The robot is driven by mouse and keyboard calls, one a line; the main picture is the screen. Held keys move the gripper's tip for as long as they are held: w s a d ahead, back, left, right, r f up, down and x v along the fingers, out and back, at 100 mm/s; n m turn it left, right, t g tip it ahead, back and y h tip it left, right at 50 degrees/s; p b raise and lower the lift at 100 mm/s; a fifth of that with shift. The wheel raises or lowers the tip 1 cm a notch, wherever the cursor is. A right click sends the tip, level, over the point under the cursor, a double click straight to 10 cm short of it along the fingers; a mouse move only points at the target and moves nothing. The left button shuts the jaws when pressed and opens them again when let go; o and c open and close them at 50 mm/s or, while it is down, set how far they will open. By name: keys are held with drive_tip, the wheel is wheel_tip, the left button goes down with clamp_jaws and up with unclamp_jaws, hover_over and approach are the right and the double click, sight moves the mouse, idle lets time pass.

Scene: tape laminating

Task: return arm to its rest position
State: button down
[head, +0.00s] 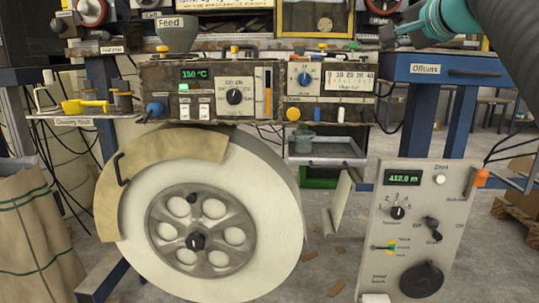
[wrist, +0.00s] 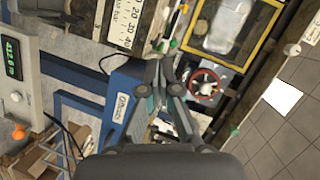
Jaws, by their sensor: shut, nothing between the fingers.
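My gripper (head: 390,38) is at the top right of the head view, with a teal body and dark fingers pointing left. It is in front of the upper machine frame, above the blue Offcuts bin (head: 440,68). In the wrist view my gripper (wrist: 166,68) has its fingertips together with nothing between them. Beyond the fingers there is the red-rimmed handwheel (wrist: 203,85) and the yellow-framed window (wrist: 225,28). The rest of my arm runs out of the head view at the top right.
A large white roll (head: 255,190) stands at the front left. A control panel (head: 420,225) with dials stands at the right. The heater panel (head: 225,90) and gauge panel (head: 330,80) are in the middle. A cleaning rack (head: 75,122) is at left. Open floor (head: 335,255) shows between.

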drive_tip(key=s+f+n+g+h, duration=0.1)
drive_tip(key=s+f+n+g, duration=0.15)
drive_tip(key=f, duration=0.85)
drive_tip(key=s+f+n+g+h, duration=0.1)
drive_tip(key=s+f+n+g, duration=0.15)
drive_tip(key=f, duration=0.85)
drive_tip(key=s+a+f+n+g+p, duration=0.1)
drive_tip(key=s+a+f+n+g, duration=0.1)
drive_tip(key=s+f, duration=0.8)
drive_tip(key=s+a+f+n+g+h+p, duration=0.1)
drive_tip(key=s+a+f+n, duration=0.4)
drive_tip(key=s+f, duration=0.5)
drive_tip(key=s+a+g+p, duration=0.1)
drive_tip(key=s, duration=0.1)
drive_tip(key=shift+s+f+g, duration=0.3)
drive_tip(key=shift+s+f, duration=0.05)
drive_tip(key=shift+s, duration=0.05)
